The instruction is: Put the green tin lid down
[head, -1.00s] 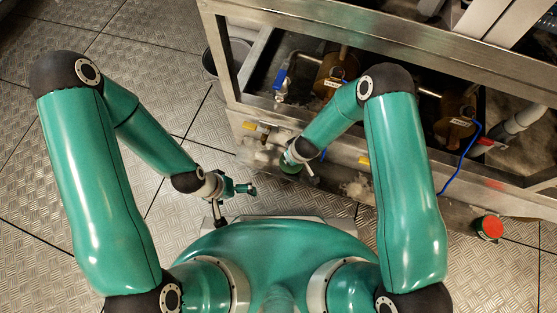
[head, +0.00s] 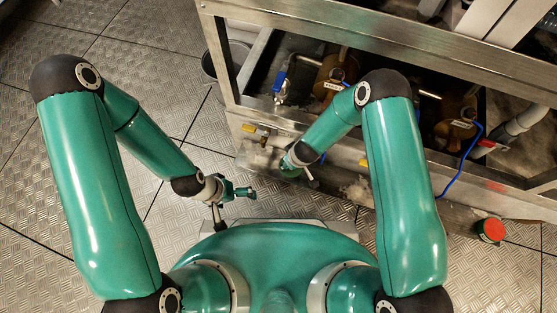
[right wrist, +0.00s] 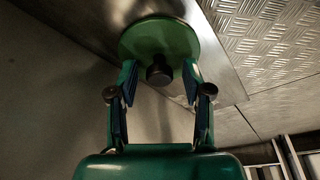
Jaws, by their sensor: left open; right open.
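The green tin lid (right wrist: 150,36) is a round green disc with a dark knob (right wrist: 159,71) in the right wrist view. It appears to lie on a metal surface. My right gripper (right wrist: 159,73) is open, with one finger on each side of the knob and gaps between. In the head view the lid (head: 290,173) shows only partly, under my right gripper. My left gripper (head: 247,191) is open and empty, well left of the lid, in front of my base.
A small tin with a red top (head: 491,229) stands at the right. The steel frame (head: 400,45) with pipes and brass-coloured housings fills the back. A valve with a yellow handle (head: 250,128) is close to my right gripper. A bucket (head: 215,68) stands at the left of the frame.

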